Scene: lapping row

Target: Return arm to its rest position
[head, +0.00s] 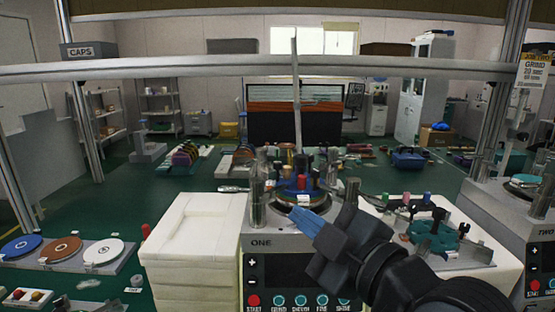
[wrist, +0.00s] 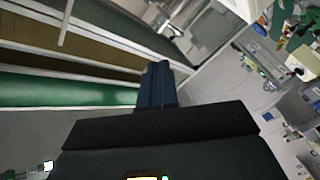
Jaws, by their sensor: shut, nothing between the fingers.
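My gripper (head: 304,226) is in front of machine ONE in the head view, with its blue fingers together and nothing between them. Its fingers point up and to the left, toward the top of the machine. In the wrist view the closed blue fingers (wrist: 157,86) show at the middle, also empty. My dark arm comes in from the lower right and hides part of the front panel of machine ONE (head: 262,262).
A white block stack (head: 195,225) stands left of machine ONE. A tray with coloured discs (head: 60,250) is at far left. A grey stand with teal parts (head: 435,235) and machine TWO (head: 510,215) are at right. A metal rail (head: 200,68) crosses above.

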